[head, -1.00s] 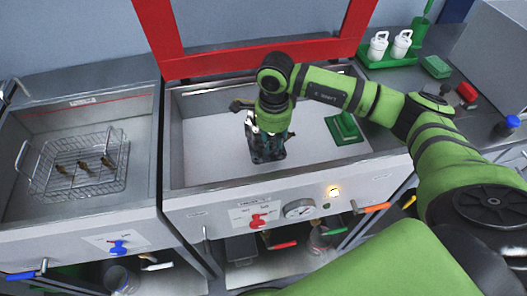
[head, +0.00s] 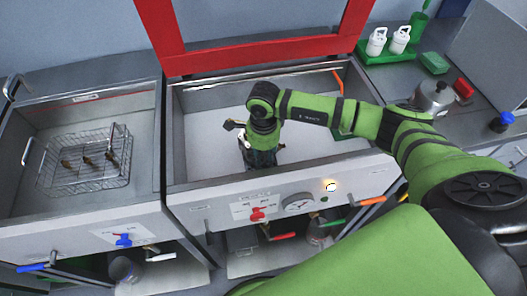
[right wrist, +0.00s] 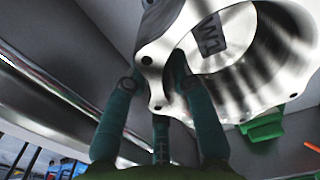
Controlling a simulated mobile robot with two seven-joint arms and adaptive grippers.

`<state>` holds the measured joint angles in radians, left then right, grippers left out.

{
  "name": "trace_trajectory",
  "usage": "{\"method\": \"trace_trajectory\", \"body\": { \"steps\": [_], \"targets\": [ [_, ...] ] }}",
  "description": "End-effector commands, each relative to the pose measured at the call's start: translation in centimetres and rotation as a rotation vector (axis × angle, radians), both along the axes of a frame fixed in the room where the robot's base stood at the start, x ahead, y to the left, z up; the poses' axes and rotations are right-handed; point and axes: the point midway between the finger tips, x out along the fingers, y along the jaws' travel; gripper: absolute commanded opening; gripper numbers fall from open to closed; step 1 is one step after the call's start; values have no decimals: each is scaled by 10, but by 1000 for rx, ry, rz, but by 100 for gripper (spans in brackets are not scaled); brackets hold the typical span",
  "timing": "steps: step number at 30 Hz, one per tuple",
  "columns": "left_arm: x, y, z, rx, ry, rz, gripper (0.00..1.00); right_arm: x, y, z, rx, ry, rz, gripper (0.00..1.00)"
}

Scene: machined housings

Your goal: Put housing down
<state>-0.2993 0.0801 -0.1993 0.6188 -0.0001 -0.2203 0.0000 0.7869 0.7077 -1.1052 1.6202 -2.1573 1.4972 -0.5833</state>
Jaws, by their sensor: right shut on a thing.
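The housing is a shiny metal casting with a flared round bore and bolt holes. It fills the upper right of the right wrist view (right wrist: 158,52), with a "W1" mark inside. In the head view, only a pale bit of it (head: 232,124) shows beside my right gripper (head: 263,160); the rest is hidden. My right gripper is shut on the housing, with its teal fingers against the casting in the right wrist view. It points down inside the middle tank (head: 200,180). I cannot tell whether the housing touches the tank floor. My left gripper is not in view.
A red frame (head: 260,62) stands behind the middle tank. The left tank holds a wire basket (head: 85,170) with several small brown parts. A green block (head: 342,134) in the middle tank is mostly behind my arm. A steel pot (head: 436,96) stands on the right counter.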

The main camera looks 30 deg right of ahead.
Motion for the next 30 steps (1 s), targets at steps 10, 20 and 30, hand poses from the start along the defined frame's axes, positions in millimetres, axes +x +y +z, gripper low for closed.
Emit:
{"method": "trace_trajectory", "body": {
  "steps": [10,20,30],
  "targets": [
    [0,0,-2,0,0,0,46,0,0,-1,-1,0,0,49],
    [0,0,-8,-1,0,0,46,1,-1,18,-1,-5,0,49],
    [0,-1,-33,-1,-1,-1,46,0,0,90,-1,-5,0,49]
  ]
}}
